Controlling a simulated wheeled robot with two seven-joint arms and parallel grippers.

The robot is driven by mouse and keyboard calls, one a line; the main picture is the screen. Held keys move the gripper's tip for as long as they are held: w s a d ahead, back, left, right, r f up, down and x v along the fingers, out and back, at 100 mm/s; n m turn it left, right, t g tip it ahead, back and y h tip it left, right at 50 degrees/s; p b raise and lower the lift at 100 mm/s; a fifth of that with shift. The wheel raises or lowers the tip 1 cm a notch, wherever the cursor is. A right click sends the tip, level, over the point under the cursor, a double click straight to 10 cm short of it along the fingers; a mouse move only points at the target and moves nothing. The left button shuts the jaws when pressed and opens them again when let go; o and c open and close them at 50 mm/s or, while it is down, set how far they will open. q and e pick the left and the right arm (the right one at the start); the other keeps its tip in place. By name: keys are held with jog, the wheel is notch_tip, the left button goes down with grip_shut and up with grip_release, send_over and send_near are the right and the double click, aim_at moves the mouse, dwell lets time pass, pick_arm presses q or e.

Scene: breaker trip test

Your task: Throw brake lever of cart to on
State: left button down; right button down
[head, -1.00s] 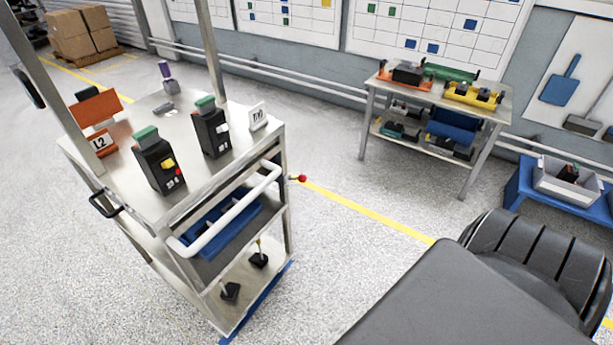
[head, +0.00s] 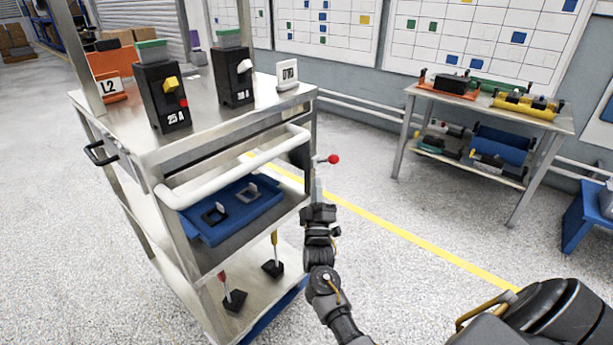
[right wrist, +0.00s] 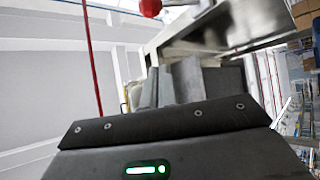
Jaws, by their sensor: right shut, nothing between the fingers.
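The metal cart (head: 270,97) stands at left centre in the head view. Its brake lever, a short rod with a red ball knob (head: 333,159), sticks out to the right from the cart's right side, near the push handle. My right gripper (head: 319,190) is just below the knob, pointing up, shut and empty, apart from the lever as far as I can tell. In the right wrist view the red knob (right wrist: 150,8) shows at the top edge, beyond the closed fingers (right wrist: 170,85). My left gripper is out of view.
The cart's white push handle (head: 235,167) is left of my right arm. Two black breaker boxes (head: 163,97) stand on the cart top, and a blue tray (head: 228,232) is on its middle shelf. A workbench (head: 420,97) stands at the back right. The floor between is clear.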

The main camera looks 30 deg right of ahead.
aim_at(325, 161)
jog(key=w+d+r, duration=0.1)
jog(key=w+d, duration=0.1)
jog(key=w+d+r, duration=0.1)
jog(key=d, duration=0.1)
jog(key=w+d+r, duration=0.1)
jog(key=w+d, duration=0.1)
jog(key=shift+w+d+r, duration=0.25)
jog(key=shift+w+d, duration=0.05)
jog(key=shift+d, duration=0.1)
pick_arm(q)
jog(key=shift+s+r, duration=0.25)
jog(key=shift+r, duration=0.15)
pick_arm(e)
jog(key=shift+s+d+f, duration=0.1)
jog(key=shift+d, duration=0.05)
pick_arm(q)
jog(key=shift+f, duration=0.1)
